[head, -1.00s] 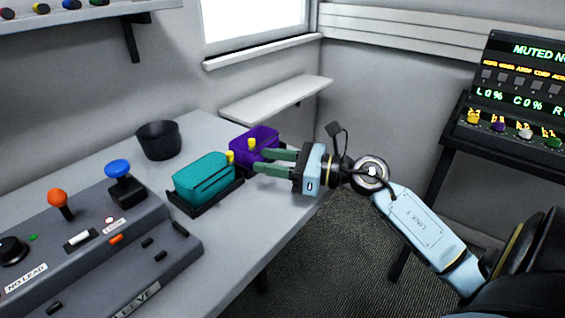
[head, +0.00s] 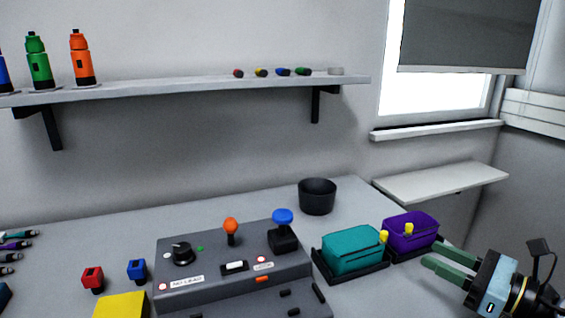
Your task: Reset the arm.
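My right gripper (head: 447,256) is at the lower right of the head view. Its two green fingers are spread apart, with nothing seen between them. They point left toward a purple container (head: 408,231) and a teal container (head: 352,251), which sit side by side in black trays on the table. My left gripper is out of view.
A grey console (head: 210,290) with knobs and levers stands on the table. A black cup (head: 317,196) is behind it. A wall shelf (head: 200,87) holds bottles.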

